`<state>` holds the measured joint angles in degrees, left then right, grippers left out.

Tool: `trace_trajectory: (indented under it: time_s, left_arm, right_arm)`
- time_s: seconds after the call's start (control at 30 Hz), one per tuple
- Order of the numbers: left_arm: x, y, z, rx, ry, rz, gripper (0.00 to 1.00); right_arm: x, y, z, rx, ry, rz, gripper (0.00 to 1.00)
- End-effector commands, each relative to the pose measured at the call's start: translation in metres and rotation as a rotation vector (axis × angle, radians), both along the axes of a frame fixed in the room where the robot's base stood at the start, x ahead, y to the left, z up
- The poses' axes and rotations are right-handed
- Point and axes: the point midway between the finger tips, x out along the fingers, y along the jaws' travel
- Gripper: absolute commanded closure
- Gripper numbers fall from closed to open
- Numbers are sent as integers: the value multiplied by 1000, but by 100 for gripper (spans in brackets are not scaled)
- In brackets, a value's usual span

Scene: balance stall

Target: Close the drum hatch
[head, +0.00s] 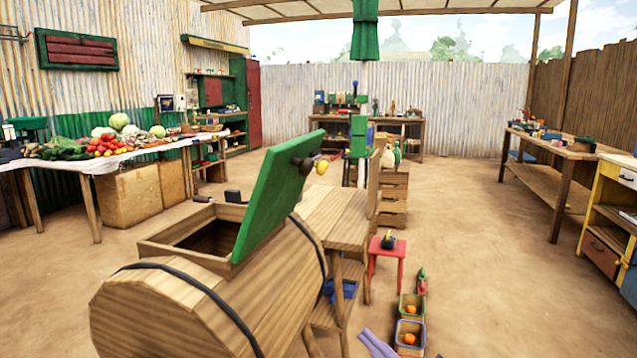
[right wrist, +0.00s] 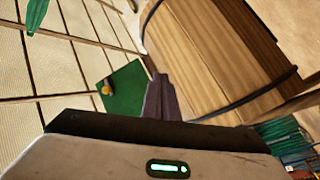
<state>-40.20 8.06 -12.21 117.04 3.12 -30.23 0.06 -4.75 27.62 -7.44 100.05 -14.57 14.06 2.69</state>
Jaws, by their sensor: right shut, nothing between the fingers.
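The wooden drum (head: 180,305) lies on its side at the lower left of the head view, with dark bands around it. Its green hatch (head: 270,195) stands open, tilted up from the framed opening (head: 205,235), whose inside is dark. A dark and yellow knob (head: 318,166) sticks out near the hatch's top edge. In the right wrist view the drum (right wrist: 210,55) is at the upper right and the green hatch (right wrist: 125,90) left of centre. My right gripper (head: 378,343) is shut and empty, right of the drum and apart from the hatch; its fingers (right wrist: 163,97) show in the wrist view.
A wooden table (head: 335,215) stands just behind the drum. A red stool (head: 386,262) and small crates with orange fruit (head: 410,333) stand to its right. A vegetable table (head: 95,160) is at the left. Sandy floor at the right is open.

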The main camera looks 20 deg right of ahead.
Motion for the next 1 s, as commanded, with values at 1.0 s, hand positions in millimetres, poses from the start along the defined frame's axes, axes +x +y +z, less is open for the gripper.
trace_trajectory:
  time_s: [1.0]
  left_arm:
    - [1,0,13,3,-4,0,70]
  right_arm:
    - [64,32,272,-517,-690,282,100]
